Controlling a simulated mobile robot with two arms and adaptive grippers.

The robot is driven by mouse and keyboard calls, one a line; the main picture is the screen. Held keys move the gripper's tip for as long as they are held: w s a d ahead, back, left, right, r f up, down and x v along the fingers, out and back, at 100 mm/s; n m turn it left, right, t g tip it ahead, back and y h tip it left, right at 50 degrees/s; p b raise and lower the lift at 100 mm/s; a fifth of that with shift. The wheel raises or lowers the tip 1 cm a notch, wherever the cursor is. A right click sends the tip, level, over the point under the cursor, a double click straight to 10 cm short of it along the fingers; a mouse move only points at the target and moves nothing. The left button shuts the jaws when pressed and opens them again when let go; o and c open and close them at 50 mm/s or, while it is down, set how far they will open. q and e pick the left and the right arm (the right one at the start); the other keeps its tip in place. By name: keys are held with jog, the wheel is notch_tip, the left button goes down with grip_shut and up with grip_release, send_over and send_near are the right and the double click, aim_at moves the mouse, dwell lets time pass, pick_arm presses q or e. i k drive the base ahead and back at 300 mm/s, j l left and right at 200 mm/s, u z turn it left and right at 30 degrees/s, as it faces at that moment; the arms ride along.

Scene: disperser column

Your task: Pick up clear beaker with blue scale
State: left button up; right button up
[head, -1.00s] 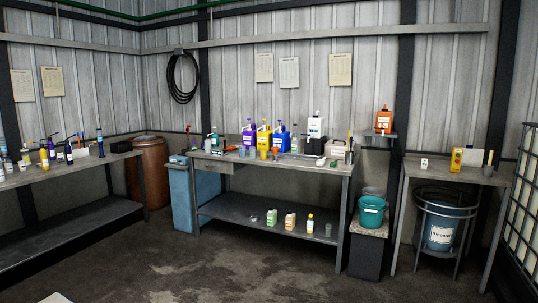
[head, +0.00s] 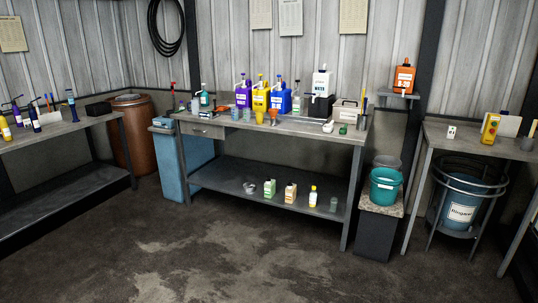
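A small clear, greyish vessel (head: 333,204) stands upright on the lower shelf of the middle workbench, right of a bottle with a yellow cap. It may be the beaker, but it is too small to make out a blue scale. Another pale, clear vessel (head: 247,115) stands on the bench top among small cups; its markings cannot be read either. Neither of my grippers shows in the head view.
The middle workbench (head: 210,169) carries purple, yellow and blue jugs (head: 281,99) and a white-and-black dispenser (head: 321,92). A teal bucket (head: 384,188) stands at its right, a blue cabinet (head: 172,182) at its left. The floor (head: 240,262) in front is clear.

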aim_at(234, 113)
jog(key=i, duration=2.75)
jog(key=i+u, duration=0.1)
jog(key=i, duration=0.35)
jog(key=i+l+u, duration=0.1)
jog(key=i, duration=0.4)
jog(key=i+l+u, duration=0.1)
jog(key=i, duration=0.35)
jog(key=i+l+u, duration=0.1)
jog(key=i, duration=0.35)
jog(key=i+l+u, duration=0.15)
jog(key=i, duration=0.3)
jog(key=l, duration=0.1)
